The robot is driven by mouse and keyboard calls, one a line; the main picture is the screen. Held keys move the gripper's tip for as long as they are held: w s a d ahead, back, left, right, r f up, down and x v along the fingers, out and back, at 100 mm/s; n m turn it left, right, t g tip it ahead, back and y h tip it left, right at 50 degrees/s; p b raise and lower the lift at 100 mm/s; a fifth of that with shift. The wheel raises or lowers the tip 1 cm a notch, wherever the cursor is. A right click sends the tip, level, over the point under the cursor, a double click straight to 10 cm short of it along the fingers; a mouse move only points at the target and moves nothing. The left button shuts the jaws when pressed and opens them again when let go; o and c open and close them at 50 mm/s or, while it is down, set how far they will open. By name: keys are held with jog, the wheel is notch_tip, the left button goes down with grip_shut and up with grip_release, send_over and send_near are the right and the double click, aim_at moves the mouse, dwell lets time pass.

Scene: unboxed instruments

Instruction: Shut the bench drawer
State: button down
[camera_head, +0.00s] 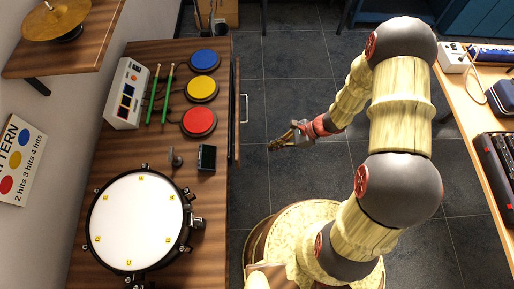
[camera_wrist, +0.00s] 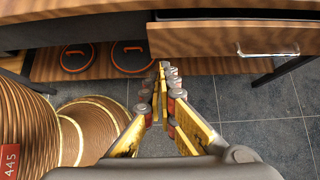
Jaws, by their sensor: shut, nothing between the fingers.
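The bench drawer (camera_head: 236,130) sticks out a little past the right edge of the wooden bench (camera_head: 218,215). Its silver handle (camera_head: 245,108) faces the aisle. In the wrist view the wooden drawer front (camera_wrist: 200,40) spans the upper right, with the handle (camera_wrist: 265,51) at its right and a dark gap behind its top edge. My gripper (camera_head: 274,146) is over the floor, to the right of the drawer and apart from it. In the wrist view my gripper (camera_wrist: 162,70) is shut and empty, its fingertips below and left of the handle. The drawer's inside is hidden.
On the bench are a drum (camera_head: 135,222), a small black box (camera_head: 207,157), coloured pads (camera_head: 200,121), green sticks (camera_head: 167,92) and a white device (camera_head: 127,93). A second table (camera_head: 482,98) stands at right. Dark floor (camera_head: 290,60) between is open. A shelf (camera_wrist: 100,68) lies under the bench.

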jog(key=a+r+b+x, duration=0.2)
jog(key=b+x, duration=0.2)
jog(key=x, duration=0.8)
jog(key=shift+a+f, duration=0.1)
jog(key=a, duration=0.2)
jog(key=shift+a, duration=0.35)
